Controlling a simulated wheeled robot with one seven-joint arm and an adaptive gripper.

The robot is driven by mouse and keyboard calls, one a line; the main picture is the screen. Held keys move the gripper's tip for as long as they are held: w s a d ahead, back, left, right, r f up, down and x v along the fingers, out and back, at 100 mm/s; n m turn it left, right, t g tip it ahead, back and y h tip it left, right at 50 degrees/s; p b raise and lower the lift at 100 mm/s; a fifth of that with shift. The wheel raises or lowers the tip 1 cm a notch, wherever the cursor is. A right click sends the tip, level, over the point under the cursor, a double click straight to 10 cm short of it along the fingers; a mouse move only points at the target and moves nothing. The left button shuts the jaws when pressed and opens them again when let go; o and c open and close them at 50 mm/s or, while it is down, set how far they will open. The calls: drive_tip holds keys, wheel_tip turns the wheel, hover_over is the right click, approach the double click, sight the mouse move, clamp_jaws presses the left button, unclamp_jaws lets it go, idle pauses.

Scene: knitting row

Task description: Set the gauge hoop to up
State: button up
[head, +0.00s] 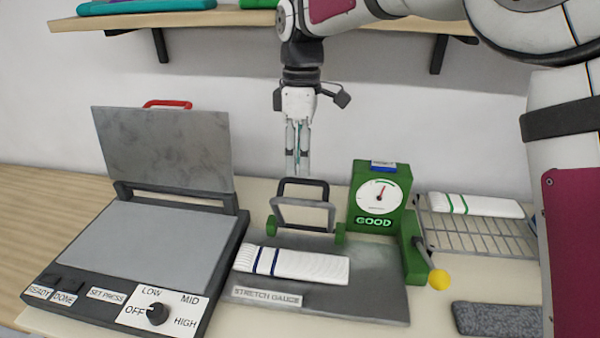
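The stretch gauge (380,297) is a grey plate with a green dial box (362,183) at its back; the box shows the word GOOD. The gauge hoop (303,213), a grey frame with a black handle (303,184), stands raised at the back of the plate between two small green blocks. A white knitted piece with blue stripes (300,265) lies flat on the plate in front of the hoop. My gripper (297,172) points down just above the hoop's handle, with no clear contact. Its fingers look close together, but their gap is hard to judge.
A set press (180,240) with its lid open stands at the left. A wire rack (470,236) with a green-striped white piece (475,205) is at the right. A lever with a yellow knob (439,280) and a dark grey block (497,318) are at the front right. A shelf (250,19) hangs above.

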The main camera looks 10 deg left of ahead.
wheel_tip(320, 180, up, 7)
drive_tip(key=shift+w+r, duration=0.2)
drive_tip(key=shift+w, duration=0.2)
